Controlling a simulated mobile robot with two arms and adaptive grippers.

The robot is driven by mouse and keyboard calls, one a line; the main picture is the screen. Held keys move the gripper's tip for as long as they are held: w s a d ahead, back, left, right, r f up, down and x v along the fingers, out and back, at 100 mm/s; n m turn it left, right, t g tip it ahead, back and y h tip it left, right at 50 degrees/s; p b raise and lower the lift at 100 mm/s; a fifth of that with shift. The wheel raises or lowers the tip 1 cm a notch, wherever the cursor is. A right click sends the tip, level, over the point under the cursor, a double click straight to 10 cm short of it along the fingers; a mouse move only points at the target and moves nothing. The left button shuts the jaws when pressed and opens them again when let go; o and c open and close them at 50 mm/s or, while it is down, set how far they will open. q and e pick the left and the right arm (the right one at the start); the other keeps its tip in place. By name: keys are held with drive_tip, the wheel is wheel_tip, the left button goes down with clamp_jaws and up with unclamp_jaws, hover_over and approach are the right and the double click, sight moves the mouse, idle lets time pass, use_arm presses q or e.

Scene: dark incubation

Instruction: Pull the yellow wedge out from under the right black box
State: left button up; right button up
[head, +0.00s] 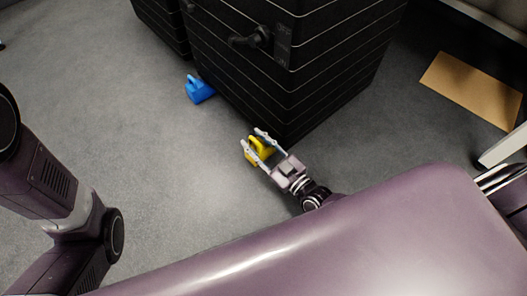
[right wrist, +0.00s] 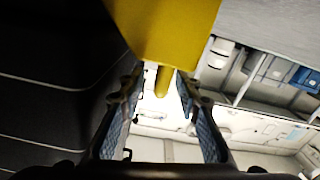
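The yellow wedge (head: 266,144) is on the grey floor at the near lower edge of the right black box (head: 290,95). How much of it is under the box is hidden. My right gripper (head: 250,138) is low at the wedge, with its two fingers apart, one on each side of it. In the right wrist view the wedge's yellow body (right wrist: 165,25) fills the top middle, and a narrow yellow part hangs between the open fingers (right wrist: 160,90). There is a gap on both sides of that part. My left gripper is out of view.
A blue wedge (head: 198,90) lies on the floor by the right box's left side. The left black box (head: 163,20) stands behind it. A brown flat sheet (head: 472,90) lies at the right. The floor (head: 150,140) left of the yellow wedge is clear.

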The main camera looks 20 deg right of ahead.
drive_tip(key=shift+w+a, duration=0.2)
drive_tip(key=shift+w, duration=0.3)
clamp_jaws()
